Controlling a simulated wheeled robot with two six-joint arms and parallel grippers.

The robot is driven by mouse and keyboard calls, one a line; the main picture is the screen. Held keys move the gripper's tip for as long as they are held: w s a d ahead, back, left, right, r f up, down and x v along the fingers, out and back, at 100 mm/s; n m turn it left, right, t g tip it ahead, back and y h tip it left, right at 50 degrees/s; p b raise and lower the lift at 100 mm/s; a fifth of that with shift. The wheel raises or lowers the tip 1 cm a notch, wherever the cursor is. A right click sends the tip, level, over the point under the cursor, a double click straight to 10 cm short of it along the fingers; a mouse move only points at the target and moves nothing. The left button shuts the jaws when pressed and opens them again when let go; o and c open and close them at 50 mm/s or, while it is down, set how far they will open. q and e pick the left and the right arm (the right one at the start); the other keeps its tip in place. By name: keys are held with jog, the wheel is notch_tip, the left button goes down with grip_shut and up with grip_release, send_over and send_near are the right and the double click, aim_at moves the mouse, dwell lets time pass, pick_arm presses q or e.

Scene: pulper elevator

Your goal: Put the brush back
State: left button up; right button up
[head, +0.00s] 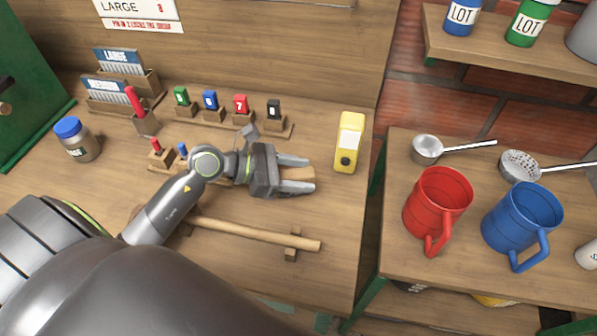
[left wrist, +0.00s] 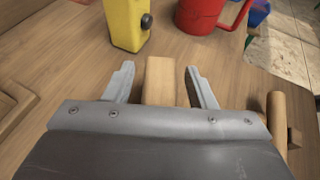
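A pale wooden piece (head: 301,174), perhaps the brush's handle, lies low over the workbench near its right edge. It also shows in the left wrist view (left wrist: 160,80); no bristles show and its near end is hidden by my gripper. My left gripper (head: 305,174) has its fingers spread on either side of this piece. In the left wrist view the fingertips (left wrist: 160,76) stand apart from it, with a narrow gap on each side. My right gripper is in neither view.
A yellow device (head: 348,142) stands just beyond my left gripper. A wooden rod (head: 255,232) lies on a small rest in front. Colored blocks (head: 240,104) stand in a rack behind. Red (head: 437,205) and blue (head: 522,218) mugs stand on the right-hand table.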

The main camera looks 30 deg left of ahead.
aim_at(294, 173)
pick_arm(q)
jog(key=shift+r, duration=0.25)
jog(key=shift+s+a, duration=0.1)
jog(key=shift+a, duration=0.15)
jog(key=shift+s+a, duration=0.2)
jog(key=shift+a, duration=0.05)
jog(key=v, duration=0.5)
jog(key=shift+s+a+r+b, duration=0.15)
jog(key=shift+b, duration=0.25)
jog(key=shift+v, duration=2.65)
jog(key=shift+r, duration=0.1)
